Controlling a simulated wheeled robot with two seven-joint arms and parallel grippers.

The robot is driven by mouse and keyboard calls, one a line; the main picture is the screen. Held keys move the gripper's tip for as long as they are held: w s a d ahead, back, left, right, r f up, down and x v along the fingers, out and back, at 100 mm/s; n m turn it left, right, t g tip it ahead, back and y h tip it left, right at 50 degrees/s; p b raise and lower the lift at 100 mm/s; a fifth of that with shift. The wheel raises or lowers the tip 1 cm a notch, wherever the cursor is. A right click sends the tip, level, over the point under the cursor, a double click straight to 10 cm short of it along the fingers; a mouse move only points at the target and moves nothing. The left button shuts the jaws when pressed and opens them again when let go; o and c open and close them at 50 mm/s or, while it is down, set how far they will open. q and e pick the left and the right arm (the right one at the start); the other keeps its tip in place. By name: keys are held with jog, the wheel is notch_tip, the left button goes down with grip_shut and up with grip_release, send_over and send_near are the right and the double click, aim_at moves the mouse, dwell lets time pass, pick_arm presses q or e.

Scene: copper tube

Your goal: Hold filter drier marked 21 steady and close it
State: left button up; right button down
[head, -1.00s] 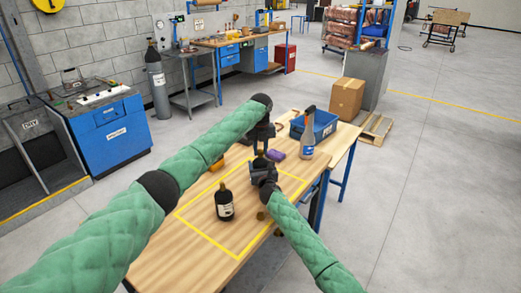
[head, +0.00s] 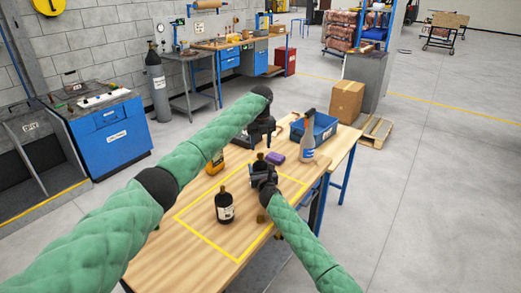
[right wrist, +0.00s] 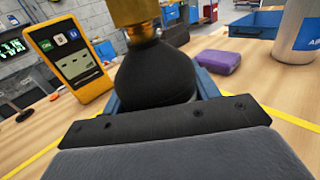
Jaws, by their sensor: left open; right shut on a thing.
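My right gripper (head: 263,178) is shut on a black filter drier (head: 260,165) inside the yellow outline on the bench. In the right wrist view its rounded black body (right wrist: 155,75) stands upright between the jaws, with a brass fitting (right wrist: 134,14) above, cut off by the frame top. My left gripper (head: 259,137) is open and empty, behind and apart from the held drier. A second black drier (head: 225,209) with a white label and brass-coloured top stands upright at front left. No number is readable on either, and whether the held one's cap is closed I cannot tell.
A yellow meter (head: 215,162) stands behind left. A purple item (head: 275,157), a grey bottle (head: 308,148) and a blue bin (head: 322,130) stand behind right. The yellow outline (head: 208,234) has free wood around the front drier.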

pick_arm(q)
jog(key=shift+r, duration=0.2)
jog(key=shift+c, duration=0.3)
jog(key=r, duration=0.1)
jog(key=w+r, duration=0.1)
jog(key=shift+a+r, duration=0.2)
jog(key=shift+r, duration=0.2)
jog(key=n, duration=0.5)
jog(key=shift+s+r, duration=0.1)
jog(key=shift+r, duration=0.2)
jog(key=n, duration=0.5)
jog(key=shift+s+n, duration=0.1)
jog(key=shift+n, duration=0.2)
jog(key=n, duration=0.5)
jog(key=shift+s+d, duration=0.1)
jog(key=shift+d, duration=0.05)
jog(key=n, duration=0.4)
jog(key=shift+s+n, duration=0.1)
jog(key=shift+n, duration=0.2)
jog(key=n, duration=1)
